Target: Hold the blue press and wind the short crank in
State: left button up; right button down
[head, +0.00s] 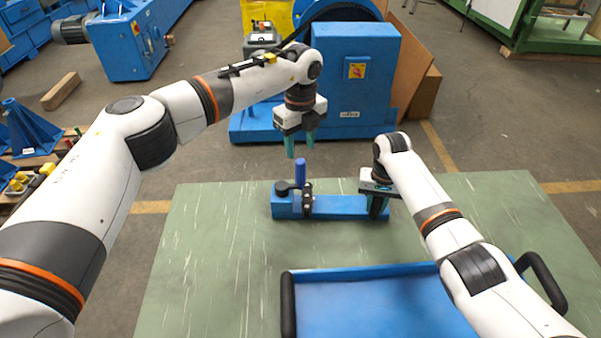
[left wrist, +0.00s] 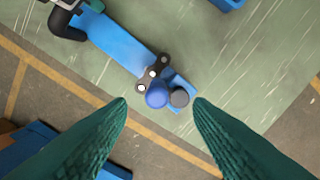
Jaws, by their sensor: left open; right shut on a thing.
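The blue press (head: 340,207) lies on the green table, its long bar running left to right. At its left end is the short dark crank (head: 307,196) with an upright blue handle (head: 300,170), beside a black knob (head: 281,188). My left gripper (head: 300,147) is open and points down just above the handle, apart from it. In the left wrist view the handle's round top (left wrist: 157,95) appears between the green fingertips (left wrist: 160,103). My right gripper (head: 378,200) is shut on the dark upright part at the press's right end; my own gripper partly hides that part.
A blue tray (head: 360,272) with black handles stands at the table's front, below my right arm. The green table (head: 215,240) is clear left of the press. A large blue machine (head: 355,75) stands on the floor behind the table.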

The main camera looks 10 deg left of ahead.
aim_at(300, 173)
pick_arm(q)
notch_tip(300, 173, down, 10)
jog(key=shift+f, duration=0.1)
dwell(0.4)
jog(key=c, duration=1)
